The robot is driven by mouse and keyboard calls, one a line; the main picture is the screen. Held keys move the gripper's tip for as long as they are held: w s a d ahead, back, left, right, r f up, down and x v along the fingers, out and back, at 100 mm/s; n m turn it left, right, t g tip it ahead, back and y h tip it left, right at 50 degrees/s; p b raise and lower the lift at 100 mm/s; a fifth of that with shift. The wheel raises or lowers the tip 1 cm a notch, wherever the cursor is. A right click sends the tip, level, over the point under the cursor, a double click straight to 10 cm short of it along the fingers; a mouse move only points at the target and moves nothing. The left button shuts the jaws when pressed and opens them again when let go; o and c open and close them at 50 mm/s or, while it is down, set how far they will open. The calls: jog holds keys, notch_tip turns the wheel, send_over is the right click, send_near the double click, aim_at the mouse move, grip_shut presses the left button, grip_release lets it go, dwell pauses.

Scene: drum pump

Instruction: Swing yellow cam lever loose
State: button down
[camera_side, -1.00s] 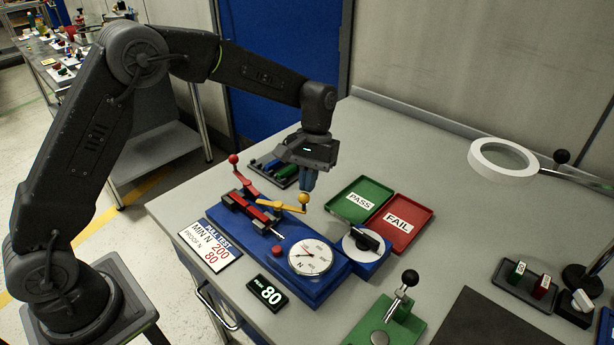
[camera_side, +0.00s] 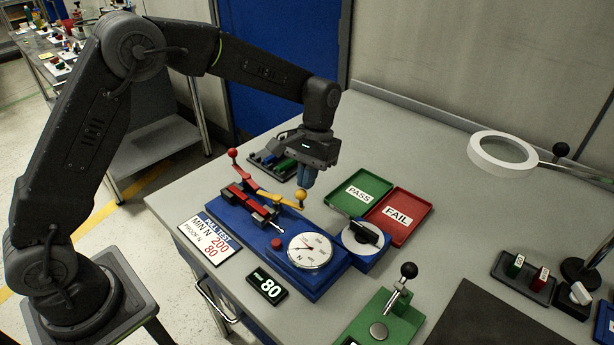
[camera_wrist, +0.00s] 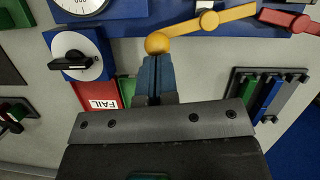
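The yellow cam lever (camera_side: 278,200) lies on the blue test fixture (camera_side: 232,212), with a round yellow knob at its right end. It also shows across the top of the wrist view (camera_wrist: 218,21), with its knob at the fingertips. My gripper (camera_side: 305,187) is above and right behind the knob, pointing down. In the wrist view its blue fingers (camera_wrist: 155,68) are together, right beside the knob, with no part of it visibly between them. Whether they touch it I cannot tell. A red lever (camera_side: 244,172) with a red ball meets the yellow one at the left.
A round dial (camera_side: 310,251) and a black rotary knob (camera_side: 363,233) stand in front and to the right. Green PASS (camera_side: 335,205) and red FAIL (camera_side: 403,236) trays lie to the right. A dark rack (camera_side: 262,157) lies behind. Table beyond the trays is clear.

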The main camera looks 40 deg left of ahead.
jog(key=shift+f, duration=0.15)
jog(key=w+a+r, duration=0.2)
jog(key=w+r, duration=0.4)
jog(key=r, duration=0.4)
jog(key=shift+w+r, duration=0.25)
jog(key=shift+r, duration=0.05)
